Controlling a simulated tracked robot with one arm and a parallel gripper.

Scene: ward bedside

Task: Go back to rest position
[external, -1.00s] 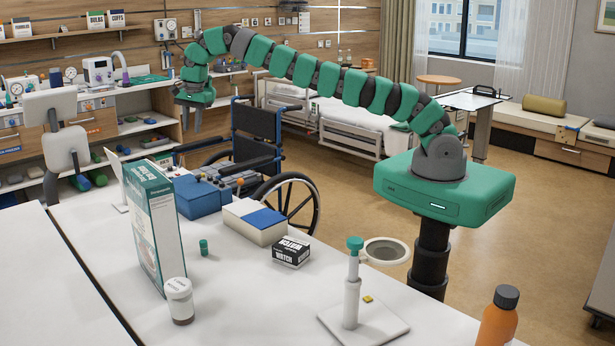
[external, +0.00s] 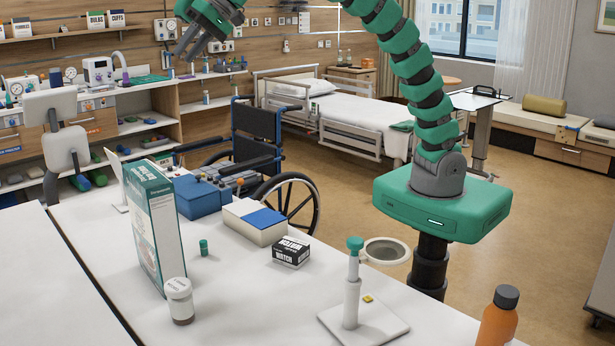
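My gripper (external: 190,45) is at the top of the external view, in front of the wood-panelled wall and high above the wheelchair. Its fingers point down and to the left. Nothing shows between them, but the fingers are small and seen at an angle, so I cannot tell how far apart they are. My green and grey arm rises from its base at the right, and its upper middle part leaves the top of the picture.
The white table (external: 240,310) in front holds a tall box (external: 155,225), a pill jar (external: 180,300), a watch box (external: 291,252), a white stand (external: 352,290) and an orange bottle (external: 498,318). A wheelchair (external: 258,150) and a bed (external: 345,110) stand behind. Open floor lies at right.

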